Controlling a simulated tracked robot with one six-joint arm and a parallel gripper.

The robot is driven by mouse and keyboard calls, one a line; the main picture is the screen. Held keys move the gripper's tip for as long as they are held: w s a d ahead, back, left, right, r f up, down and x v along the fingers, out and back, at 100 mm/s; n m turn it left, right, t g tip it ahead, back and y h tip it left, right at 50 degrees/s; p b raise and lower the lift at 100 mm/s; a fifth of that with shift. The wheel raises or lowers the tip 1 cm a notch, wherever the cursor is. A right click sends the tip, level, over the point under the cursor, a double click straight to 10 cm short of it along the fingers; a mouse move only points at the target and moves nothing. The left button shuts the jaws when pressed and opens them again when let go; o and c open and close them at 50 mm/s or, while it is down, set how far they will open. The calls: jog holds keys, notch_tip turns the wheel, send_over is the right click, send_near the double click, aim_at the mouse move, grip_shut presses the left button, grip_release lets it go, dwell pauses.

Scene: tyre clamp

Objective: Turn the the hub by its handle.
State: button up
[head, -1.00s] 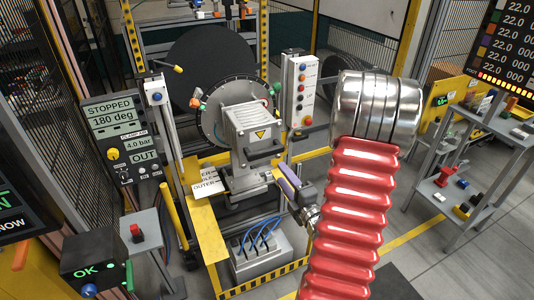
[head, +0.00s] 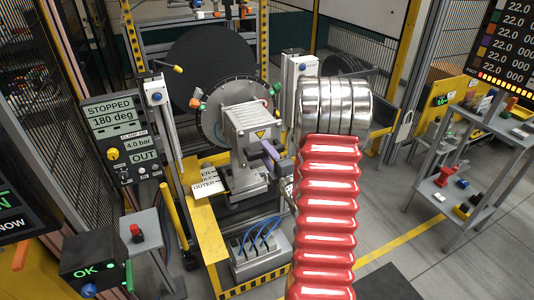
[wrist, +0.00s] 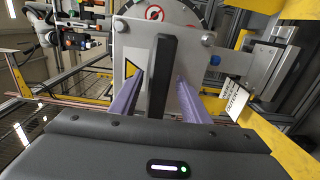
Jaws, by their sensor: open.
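The hub is a round grey plate (head: 212,112) with a finned grey housing (head: 246,128) on its front. In the wrist view the dark handle (wrist: 163,62) stands out from the housing's light plate (wrist: 203,65). My gripper (wrist: 160,78) is open, its two purple fingers seen on either side of the handle, with gaps showing. How far the fingers reach along the handle is hard to tell. In the head view my gripper (head: 269,150) is at the front of the housing, and it and my red arm hide most of the handle.
A panel (head: 112,118) at left reads STOPPED, 180 deg, 4.0 bar and OUT. A yellow frame (head: 205,240) and a tag (head: 207,188) lie below the hub. A grey unit with blue hoses (head: 262,250) is underneath. Shelves (head: 475,150) stand at right.

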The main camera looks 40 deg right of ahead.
jog(key=shift+w+d, duration=0.1)
jog(key=shift+w, duration=0.35)
jog(key=shift+c, duration=0.2)
